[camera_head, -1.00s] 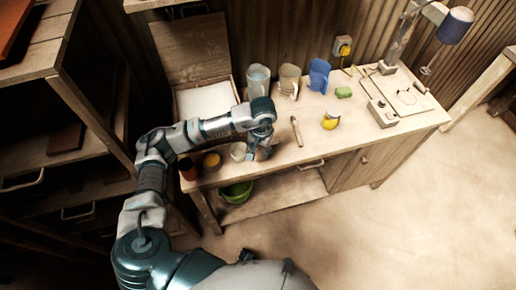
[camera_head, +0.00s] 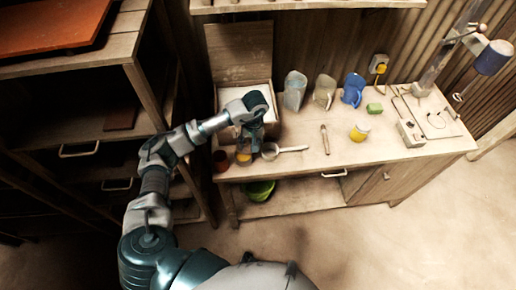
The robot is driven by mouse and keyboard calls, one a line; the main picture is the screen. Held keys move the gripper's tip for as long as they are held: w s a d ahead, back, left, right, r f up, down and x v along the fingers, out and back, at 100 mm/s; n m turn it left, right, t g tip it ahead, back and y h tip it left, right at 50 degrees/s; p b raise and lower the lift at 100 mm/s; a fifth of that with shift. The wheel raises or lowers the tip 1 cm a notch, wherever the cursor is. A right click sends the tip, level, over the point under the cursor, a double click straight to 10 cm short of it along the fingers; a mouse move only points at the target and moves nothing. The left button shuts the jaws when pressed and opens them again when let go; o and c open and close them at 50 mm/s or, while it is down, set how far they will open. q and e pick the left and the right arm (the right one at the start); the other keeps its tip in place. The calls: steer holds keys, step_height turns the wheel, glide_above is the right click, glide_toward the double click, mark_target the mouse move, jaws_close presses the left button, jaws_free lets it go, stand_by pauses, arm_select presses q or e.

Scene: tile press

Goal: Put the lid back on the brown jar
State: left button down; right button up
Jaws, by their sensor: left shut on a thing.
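A reddish-brown jar (camera_head: 220,161) stands at the left end of the workbench. Beside it on the right is a small jar with an amber-yellow part (camera_head: 244,158); I cannot tell for certain which of the two is the brown jar. My left gripper (camera_head: 248,143) points down just above the amber jar and partly covers it. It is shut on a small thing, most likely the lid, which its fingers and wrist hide. I cannot tell whether this touches the jar. My right gripper is out of view.
A pale ladle-like dish (camera_head: 270,151) lies close right of the gripper. Further right are a brush-like tool (camera_head: 325,139) and a yellow jar (camera_head: 360,132). Several pitchers, one of them blue (camera_head: 353,90), stand behind. An open box (camera_head: 230,97) is behind the arm. The bench's front is clear.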

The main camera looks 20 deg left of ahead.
mark_target(247, 146)
arm_select(q)
steer(key=shift+a+r+n+p, duration=0.3)
steer(key=shift+a+n, duration=0.4)
steer(key=shift+a, duration=0.05)
steer(key=shift+d+f+b, duration=0.1)
steer(key=shift+f+b, duration=0.3)
steer(key=shift+f, duration=0.3)
steer(key=f+b, duration=0.2)
steer(key=f, duration=0.1)
steer(key=f+b, duration=0.1)
steer(key=f, duration=0.1)
steer(key=shift+a, duration=0.35)
steer(key=shift+w+f, duration=0.1)
steer(key=shift+d, duration=0.2)
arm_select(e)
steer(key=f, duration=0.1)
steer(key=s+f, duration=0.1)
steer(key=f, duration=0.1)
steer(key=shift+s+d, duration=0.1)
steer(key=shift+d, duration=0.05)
arm_select(q)
steer(key=shift+a, duration=0.1)
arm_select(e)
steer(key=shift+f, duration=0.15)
arm_select(q)
steer(key=shift+b, duration=0.4)
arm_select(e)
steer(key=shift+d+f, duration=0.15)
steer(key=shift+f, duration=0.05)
